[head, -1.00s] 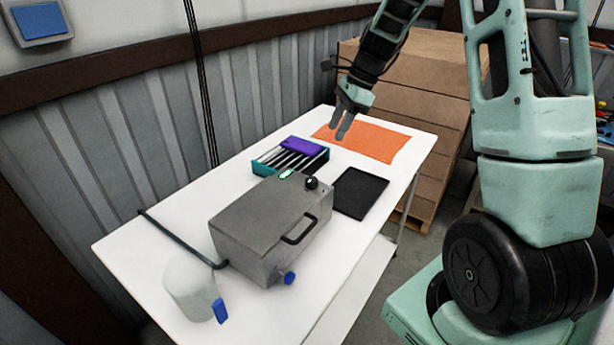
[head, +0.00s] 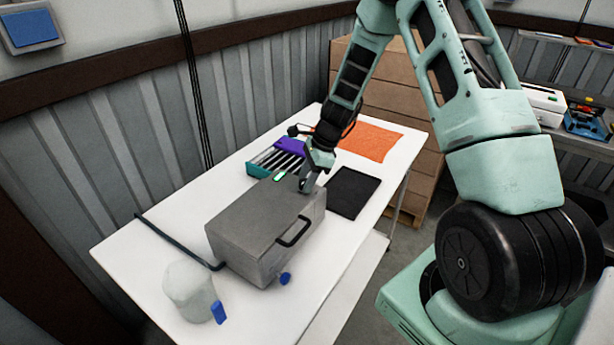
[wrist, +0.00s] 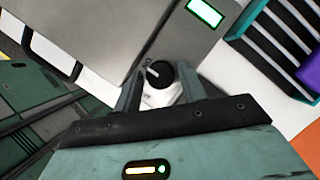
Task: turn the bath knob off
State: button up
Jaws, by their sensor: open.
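In the head view my gripper (head: 306,186) is at the box's far right corner and hides the knob.
A teal rack (head: 268,160) with a purple item stands behind the bath. A black mat (head: 353,193) lies to its right and an orange sheet (head: 372,138) farther back. A whitish translucent container (head: 188,291) and a black hose (head: 178,240) are at left.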

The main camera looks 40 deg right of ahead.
jog(key=c, duration=0.7)
